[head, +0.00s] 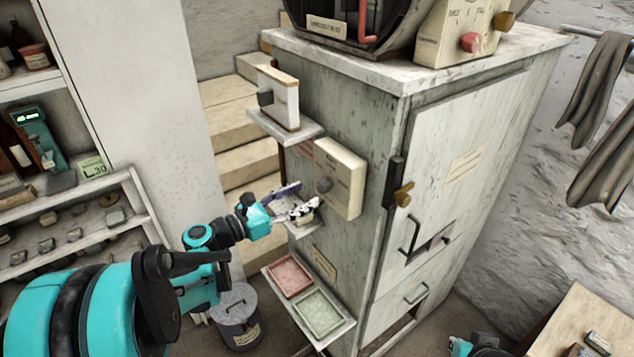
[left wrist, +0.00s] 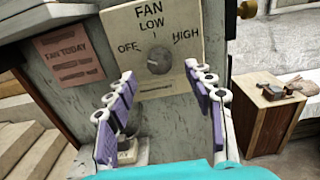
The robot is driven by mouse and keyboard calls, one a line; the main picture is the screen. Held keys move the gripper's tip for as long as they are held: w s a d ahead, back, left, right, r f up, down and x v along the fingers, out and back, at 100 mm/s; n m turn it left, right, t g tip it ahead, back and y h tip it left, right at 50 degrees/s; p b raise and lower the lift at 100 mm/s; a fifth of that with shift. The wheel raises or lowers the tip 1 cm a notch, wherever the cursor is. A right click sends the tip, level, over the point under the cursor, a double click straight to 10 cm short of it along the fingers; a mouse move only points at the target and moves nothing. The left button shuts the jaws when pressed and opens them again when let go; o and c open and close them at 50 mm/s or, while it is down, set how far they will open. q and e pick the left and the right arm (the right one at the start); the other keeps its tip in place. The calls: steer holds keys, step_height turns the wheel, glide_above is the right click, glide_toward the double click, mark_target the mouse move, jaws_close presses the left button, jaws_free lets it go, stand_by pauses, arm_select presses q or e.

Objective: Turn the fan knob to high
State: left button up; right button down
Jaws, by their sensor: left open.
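The fan panel (left wrist: 180,28) is a cream plate on the side of a grey cabinet, marked OFF, LOW and HIGH. Its round grey fan knob (left wrist: 159,61) sits in the middle; which mark it points at is hard to tell. In the head view the panel (head: 345,180) and knob (head: 324,185) show from the side. My left gripper (head: 299,201) is open and empty, a little in front of and below the knob. In the left wrist view its purple-padded fingers (left wrist: 160,105) are spread below and either side of the knob, apart from it. My right gripper's jaws do not show.
A small shelf (head: 286,128) holding a switch box (head: 278,97) juts out above the panel. Below are a red tray (head: 289,275) and a green tray (head: 320,312). A lidded bucket (head: 236,315) stands on the floor. Loaded shelves stand at the left.

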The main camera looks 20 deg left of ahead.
mark_target(319, 188)
arm_select(q)
steer(key=x, duration=0.5)
steer(key=shift+w+d, duration=0.1)
steer(key=shift+w, duration=0.1)
steer(key=c, duration=1.2)
